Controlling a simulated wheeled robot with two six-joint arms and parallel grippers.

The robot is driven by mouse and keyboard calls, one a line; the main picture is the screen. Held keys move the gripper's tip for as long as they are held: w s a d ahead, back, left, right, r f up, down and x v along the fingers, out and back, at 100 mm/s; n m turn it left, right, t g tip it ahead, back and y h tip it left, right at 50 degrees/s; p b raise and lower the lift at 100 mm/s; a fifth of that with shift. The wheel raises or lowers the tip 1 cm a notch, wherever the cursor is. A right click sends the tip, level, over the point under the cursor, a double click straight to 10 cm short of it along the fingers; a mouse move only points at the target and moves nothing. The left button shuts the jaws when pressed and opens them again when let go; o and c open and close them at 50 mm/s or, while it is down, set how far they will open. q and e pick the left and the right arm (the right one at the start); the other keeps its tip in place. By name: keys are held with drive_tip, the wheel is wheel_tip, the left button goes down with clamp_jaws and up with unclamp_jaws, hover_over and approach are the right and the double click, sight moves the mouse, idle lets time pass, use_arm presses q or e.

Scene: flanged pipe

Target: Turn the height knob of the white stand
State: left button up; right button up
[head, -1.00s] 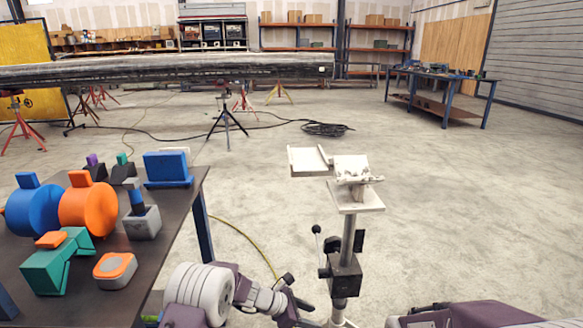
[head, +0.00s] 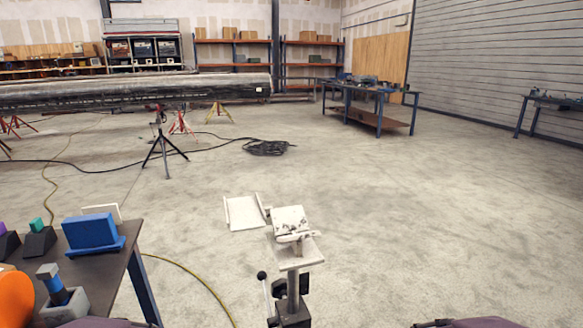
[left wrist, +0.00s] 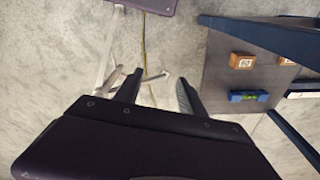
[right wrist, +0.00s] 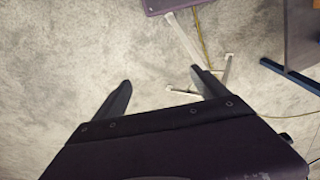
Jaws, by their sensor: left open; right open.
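The white stand (head: 298,250) is at the lower middle of the head view, its tilted plate on top. Below it are a dark clamp block (head: 293,316), a lever with a black ball end (head: 262,275) and a dark knob (head: 278,288); which one sets the height I cannot tell.
A dark table (head: 112,268) with a blue block (head: 90,232) and other parts stands left of the stand. A yellow hose (head: 195,275) lies on the floor between them. A long pipe (head: 140,90) on stands is farther back. The floor right of the stand is clear.

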wheel_tip(320, 180, up, 31)
drive_tip(key=p, duration=2.8)
